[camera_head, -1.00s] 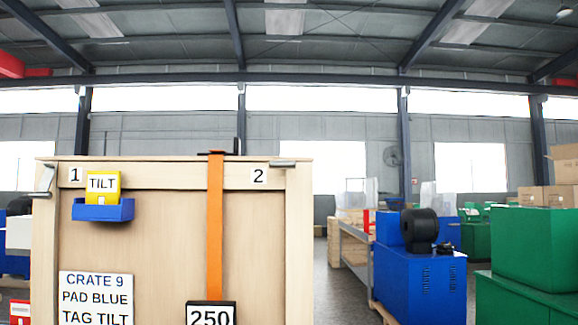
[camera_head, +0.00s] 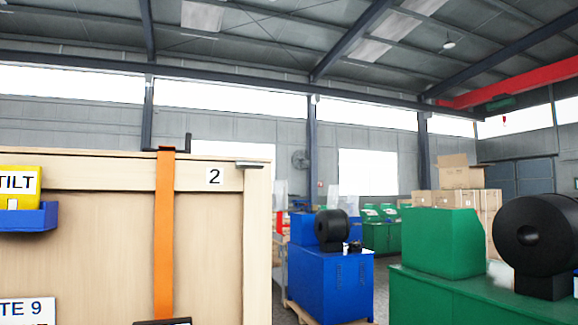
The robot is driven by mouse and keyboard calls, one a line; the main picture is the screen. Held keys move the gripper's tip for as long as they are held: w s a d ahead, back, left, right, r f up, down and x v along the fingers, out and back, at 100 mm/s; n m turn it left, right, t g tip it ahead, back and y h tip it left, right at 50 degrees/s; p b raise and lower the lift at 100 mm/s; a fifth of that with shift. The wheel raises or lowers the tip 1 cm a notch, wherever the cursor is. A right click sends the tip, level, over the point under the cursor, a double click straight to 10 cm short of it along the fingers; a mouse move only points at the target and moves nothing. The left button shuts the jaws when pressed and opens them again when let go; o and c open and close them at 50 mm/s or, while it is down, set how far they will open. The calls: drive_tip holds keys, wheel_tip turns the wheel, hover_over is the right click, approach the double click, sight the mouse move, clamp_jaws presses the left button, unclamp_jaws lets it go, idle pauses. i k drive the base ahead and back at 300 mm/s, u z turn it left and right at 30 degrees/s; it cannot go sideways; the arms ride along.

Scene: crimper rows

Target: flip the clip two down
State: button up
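A wooden crate (camera_head: 95,250) fills the left of the view, cut off by the left edge. A grey metal clip (camera_head: 249,164) sits at its top right corner, beside the label 2 (camera_head: 214,177). An orange strap (camera_head: 164,235) runs down the crate's face from a dark bracket (camera_head: 187,143) at the top edge. A yellow TILT tag (camera_head: 20,187) sits in a blue holder (camera_head: 30,217) at the left edge. The crate's left corner and label 1 are out of view. My gripper is not in view.
Right of the crate stand a blue machine (camera_head: 330,280) with a black roll and a green machine (camera_head: 440,245) with a large black roll (camera_head: 540,235). Cardboard boxes (camera_head: 460,190) are stacked behind. A narrow strip of floor shows between crate and blue machine.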

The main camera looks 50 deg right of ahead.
sight(240, 164)
drive_tip(key=z, duration=0.05)
drive_tip(key=k, duration=0.2)
drive_tip(key=z, duration=2.2)
drive_tip(key=k, duration=1.1)
drive_tip(key=u, duration=1.5)
drive_tip(key=i, duration=0.5)
drive_tip(key=z, duration=0.05)
